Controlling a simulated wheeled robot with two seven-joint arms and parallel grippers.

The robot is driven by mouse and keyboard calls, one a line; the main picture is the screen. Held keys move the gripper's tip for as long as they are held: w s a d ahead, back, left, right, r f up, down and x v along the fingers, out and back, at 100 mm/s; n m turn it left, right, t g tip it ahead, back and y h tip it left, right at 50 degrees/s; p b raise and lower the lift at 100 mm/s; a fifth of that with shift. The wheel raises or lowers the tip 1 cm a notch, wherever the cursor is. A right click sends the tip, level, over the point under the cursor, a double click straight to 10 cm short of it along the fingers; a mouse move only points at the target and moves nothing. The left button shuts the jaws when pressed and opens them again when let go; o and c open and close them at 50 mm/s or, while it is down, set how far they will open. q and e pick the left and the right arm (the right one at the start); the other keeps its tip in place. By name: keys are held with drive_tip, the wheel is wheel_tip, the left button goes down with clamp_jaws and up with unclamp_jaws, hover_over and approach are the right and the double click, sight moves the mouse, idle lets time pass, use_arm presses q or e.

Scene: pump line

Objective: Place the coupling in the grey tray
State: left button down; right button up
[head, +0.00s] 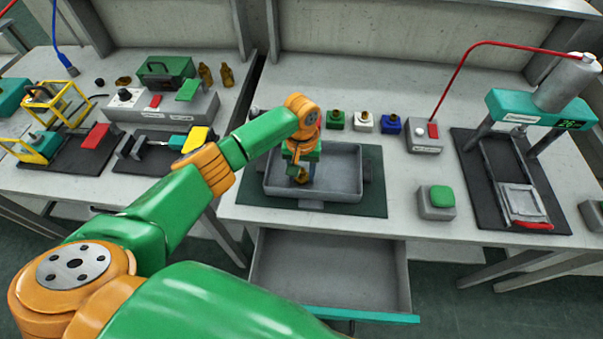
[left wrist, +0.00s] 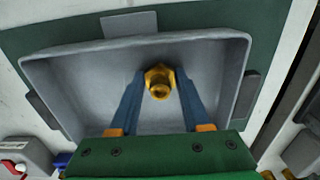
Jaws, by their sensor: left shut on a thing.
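The coupling (left wrist: 159,83) is a brass fitting with a hexagonal collar. My left gripper (left wrist: 158,82) is shut on it, with the two blue fingers on either side. The grey tray (head: 345,158) lies on a dark green mat, and in the left wrist view the tray (left wrist: 65,80) spreads out behind the coupling. In the head view the left gripper (head: 300,174) points down over the left part of the tray, inside its walls. I cannot tell whether the coupling touches the tray floor. My right gripper is not in view.
Several small blocks with brass tops, such as the blue one (head: 390,124), stand behind the tray. A green-topped button box (head: 436,201) and a teal press (head: 530,108) are to the right. An open drawer (head: 330,275) juts out below the table edge.

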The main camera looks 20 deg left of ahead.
sight(302, 171)
use_arm(q)
drive_tip(key=shift+f, duration=0.15)
drive_tip(key=shift+c, duration=1.8)
unclamp_jaws()
wheel_tip(302, 171, up, 12)
drive_tip(key=shift+r, duration=0.25)
